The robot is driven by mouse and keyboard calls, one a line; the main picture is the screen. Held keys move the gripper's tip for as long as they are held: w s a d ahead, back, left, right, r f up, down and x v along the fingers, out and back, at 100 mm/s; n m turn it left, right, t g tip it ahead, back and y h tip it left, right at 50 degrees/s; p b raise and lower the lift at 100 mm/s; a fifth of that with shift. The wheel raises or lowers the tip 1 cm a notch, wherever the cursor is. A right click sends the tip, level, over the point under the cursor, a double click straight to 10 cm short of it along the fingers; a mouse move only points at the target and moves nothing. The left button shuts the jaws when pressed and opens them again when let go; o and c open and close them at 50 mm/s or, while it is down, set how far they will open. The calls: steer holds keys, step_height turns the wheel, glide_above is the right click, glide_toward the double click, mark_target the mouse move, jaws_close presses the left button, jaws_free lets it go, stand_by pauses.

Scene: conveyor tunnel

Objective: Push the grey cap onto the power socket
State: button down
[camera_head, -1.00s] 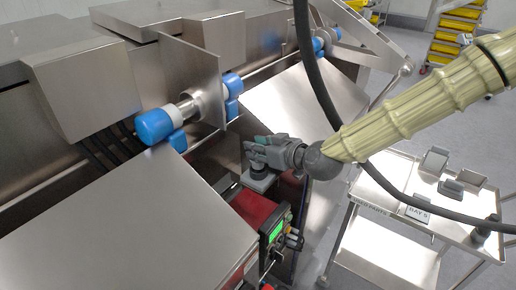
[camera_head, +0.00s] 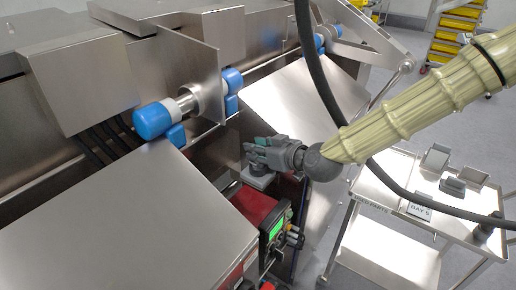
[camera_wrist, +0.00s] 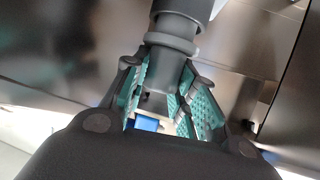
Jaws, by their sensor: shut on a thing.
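My gripper (camera_head: 258,150) is in the middle of the head view, above the red unit and beside the slanted steel panel. Its teal-padded fingers are shut on the grey cap (camera_head: 258,181), whose squarish grey end shows just below the fingertips. In the wrist view the fingers of my gripper (camera_wrist: 172,75) close around the dark grey cylindrical part of the cap (camera_wrist: 175,28). I cannot make out the power socket in either view, nor whether the cap touches anything beneath it.
A red unit (camera_head: 252,206) with a green screen (camera_head: 277,230) is below my gripper. Steel panels (camera_head: 125,215) flank the gap on both sides. A black hose (camera_head: 315,75) hangs in front. A steel cart (camera_head: 375,205) with grey parts stands at right.

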steer(key=shift+f+b, duration=0.5)
steer(key=shift+f, duration=0.3)
steer(key=c, duration=1.1)
jaws_free()
steer(key=shift+v, duration=6.05)
